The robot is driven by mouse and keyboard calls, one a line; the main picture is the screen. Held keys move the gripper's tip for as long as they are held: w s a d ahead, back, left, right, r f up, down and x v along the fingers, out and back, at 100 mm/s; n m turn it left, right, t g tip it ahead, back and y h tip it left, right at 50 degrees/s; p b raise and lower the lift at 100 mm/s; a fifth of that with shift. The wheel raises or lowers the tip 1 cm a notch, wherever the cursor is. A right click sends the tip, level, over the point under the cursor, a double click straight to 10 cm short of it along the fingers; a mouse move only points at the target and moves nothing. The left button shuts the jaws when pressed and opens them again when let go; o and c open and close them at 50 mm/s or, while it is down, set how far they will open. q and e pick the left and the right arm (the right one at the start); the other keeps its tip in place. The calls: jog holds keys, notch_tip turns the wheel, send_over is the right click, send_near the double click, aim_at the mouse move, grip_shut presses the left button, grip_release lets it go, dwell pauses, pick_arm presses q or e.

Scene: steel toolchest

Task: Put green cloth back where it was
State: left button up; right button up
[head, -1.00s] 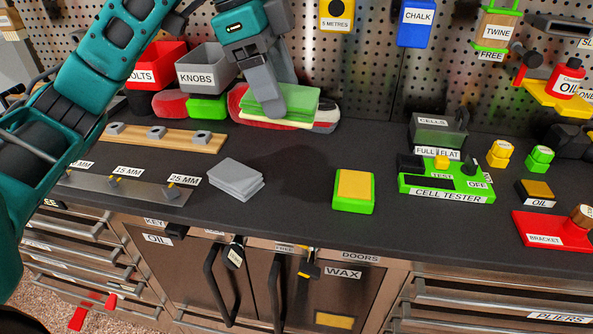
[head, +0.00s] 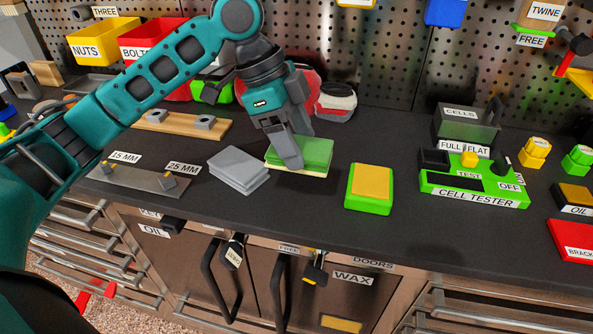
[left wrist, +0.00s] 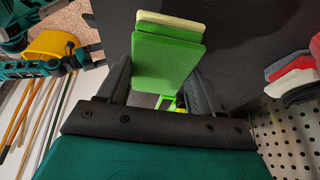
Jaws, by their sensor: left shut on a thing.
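The green cloth (head: 312,152) is a flat folded green pad with a pale yellow layer along its underside. My left gripper (head: 290,160) is shut on its left part, fingers pointing down. The cloth is over the worktop, just right of a grey folded stack (head: 238,171); I cannot tell whether it touches the surface. In the left wrist view the green cloth (left wrist: 168,62) stands out between the fingers of my left gripper (left wrist: 160,85), the pale layer showing at its far edge. My right gripper is not in view.
A green block with a yellow top (head: 370,188) sits to the right, before the green cell tester (head: 475,190). Rounded red and grey things (head: 335,100) lie behind the gripper. Wooden (head: 180,128) and metal (head: 135,180) holders are at left. Dark worktop is bare in front.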

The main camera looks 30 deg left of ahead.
pick_arm(q)
notch_tip(320, 180, down, 6)
jog(key=shift+r+b, duration=0.1)
jog(key=shift+b, duration=0.35)
jog(key=o, duration=0.9)
jog(key=shift+o, duration=0.2)
jog(key=p+v, duration=0.2)
jog(key=v, duration=1)
